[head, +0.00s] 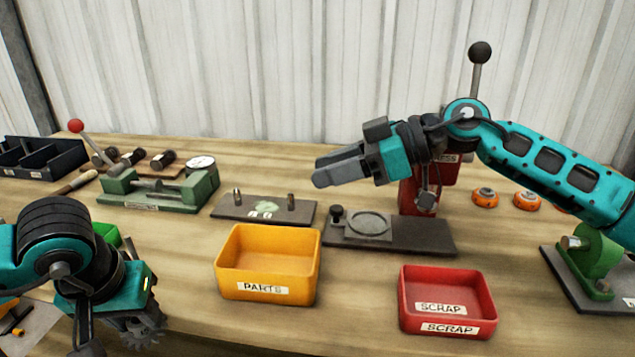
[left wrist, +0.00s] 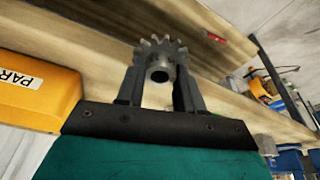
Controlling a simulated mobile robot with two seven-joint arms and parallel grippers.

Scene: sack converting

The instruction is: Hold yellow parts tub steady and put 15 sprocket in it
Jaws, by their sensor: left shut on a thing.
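The yellow parts tub (head: 268,291) stands on the bench, its visible inside empty; part of it also shows in the left wrist view (left wrist: 38,106). My left gripper (left wrist: 160,85) is shut on a grey toothed sprocket (left wrist: 160,55), holding it between the fingertips. In the head view the sprocket (head: 143,333) shows low at the left, apart from the tub and partly hidden by my gripper. My right gripper (head: 318,172) is above the bench, behind and above the tub, not touching it. Its fingers overlap in view, so its opening is unclear.
A red scrap bin (head: 447,320) stands right of the tub. Behind the tub are a plate with pegs (head: 263,208) and a dark press base (head: 430,238). A green fixture (head: 160,189) is at the back left. Bare wood lies between tub and scrap bin.

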